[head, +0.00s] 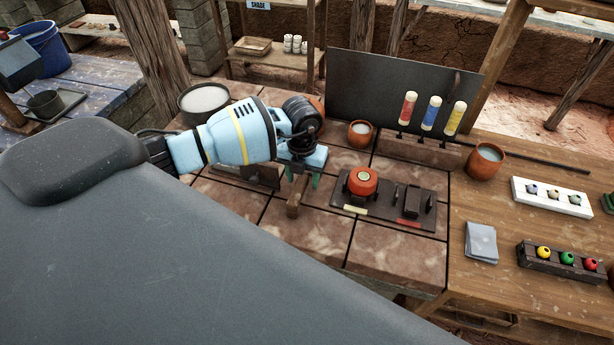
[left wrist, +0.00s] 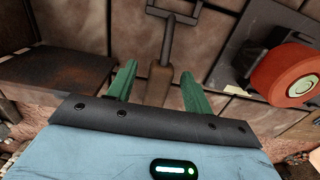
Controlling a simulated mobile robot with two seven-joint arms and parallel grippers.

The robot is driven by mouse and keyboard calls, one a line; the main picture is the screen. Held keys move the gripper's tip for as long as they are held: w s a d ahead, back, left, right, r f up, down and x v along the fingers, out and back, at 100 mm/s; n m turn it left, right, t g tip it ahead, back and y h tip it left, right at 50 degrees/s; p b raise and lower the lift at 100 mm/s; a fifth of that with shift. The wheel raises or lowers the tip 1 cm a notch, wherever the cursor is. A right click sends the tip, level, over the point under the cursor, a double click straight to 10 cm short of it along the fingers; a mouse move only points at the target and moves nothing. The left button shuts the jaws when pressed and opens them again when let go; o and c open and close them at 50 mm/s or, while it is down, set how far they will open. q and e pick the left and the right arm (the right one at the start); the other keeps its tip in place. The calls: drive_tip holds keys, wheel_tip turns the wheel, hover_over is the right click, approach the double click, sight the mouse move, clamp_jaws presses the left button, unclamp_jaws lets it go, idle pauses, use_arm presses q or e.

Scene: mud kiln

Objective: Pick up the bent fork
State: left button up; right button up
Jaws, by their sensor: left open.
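The bent fork has a wooden handle and a dark metal head with a squared, U-shaped end. In the left wrist view the fork (left wrist: 162,75) lies with its handle between my green fingers, its head pointing away. In the head view its handle (head: 294,203) shows just below my gripper, and the rest is hidden behind the gripper. My left gripper (head: 305,180) points down over the tiled table. In the left wrist view its fingers (left wrist: 158,78) are spread on both sides of the handle, with gaps showing. My right gripper is out of view.
A dark plate (head: 385,213) with a red-orange round pot (head: 362,181) lies right of the fork. A dark slab (left wrist: 55,80) lies to its left. Behind stand a bowl of white material (head: 204,98), a small cup (head: 360,133) and a dark upright panel (head: 390,90). Front tiles are clear.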

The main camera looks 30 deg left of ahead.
use_arm(q)
drive_tip(key=shift+f, duration=0.5)
clamp_jaws()
drive_tip(key=shift+r, duration=0.2)
